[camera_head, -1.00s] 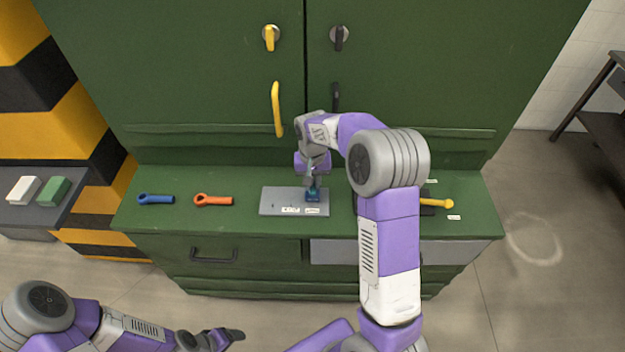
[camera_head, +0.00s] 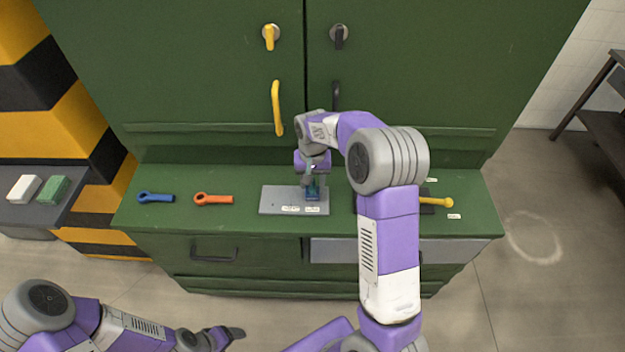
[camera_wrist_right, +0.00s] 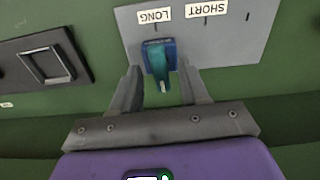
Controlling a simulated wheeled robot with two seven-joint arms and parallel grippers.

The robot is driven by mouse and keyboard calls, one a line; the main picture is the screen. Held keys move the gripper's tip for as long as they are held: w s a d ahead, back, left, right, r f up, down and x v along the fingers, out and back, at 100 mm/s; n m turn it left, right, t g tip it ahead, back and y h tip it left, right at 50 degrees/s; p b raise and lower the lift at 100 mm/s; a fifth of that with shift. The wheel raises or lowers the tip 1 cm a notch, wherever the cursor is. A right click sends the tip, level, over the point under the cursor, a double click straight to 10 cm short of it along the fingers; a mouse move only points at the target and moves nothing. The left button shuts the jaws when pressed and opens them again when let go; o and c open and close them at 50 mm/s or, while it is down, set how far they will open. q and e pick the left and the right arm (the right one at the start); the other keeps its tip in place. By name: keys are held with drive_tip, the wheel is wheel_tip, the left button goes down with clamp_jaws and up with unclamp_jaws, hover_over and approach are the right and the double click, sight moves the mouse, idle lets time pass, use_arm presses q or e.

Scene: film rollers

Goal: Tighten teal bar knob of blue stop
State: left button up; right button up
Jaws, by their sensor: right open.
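The blue stop (camera_head: 312,194) sits on the grey plate (camera_head: 277,199) on the green bench. In the right wrist view the blue stop (camera_wrist_right: 170,44) is by the LONG label, with the teal bar knob (camera_wrist_right: 161,66) on top of it. My right gripper (camera_head: 312,184) points down over the stop. In the wrist view the right gripper (camera_wrist_right: 164,78) is open, with its two fingers on either side of the knob. Whether they touch it I cannot tell. My left gripper (camera_head: 228,335) is far off at the lower left, its jaws unclear.
A blue wrench (camera_head: 155,198) and an orange wrench (camera_head: 213,199) lie left of the plate. A yellow-knobbed handle (camera_head: 440,202) is to the right, partly behind my right arm. The green cabinet doors (camera_head: 210,60) rise behind the bench.

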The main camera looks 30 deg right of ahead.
sight(313, 184)
wheel_tip(313, 184, up, 8)
drive_tip(key=shift+f+p, duration=0.2)
drive_tip(key=shift+p, duration=0.6)
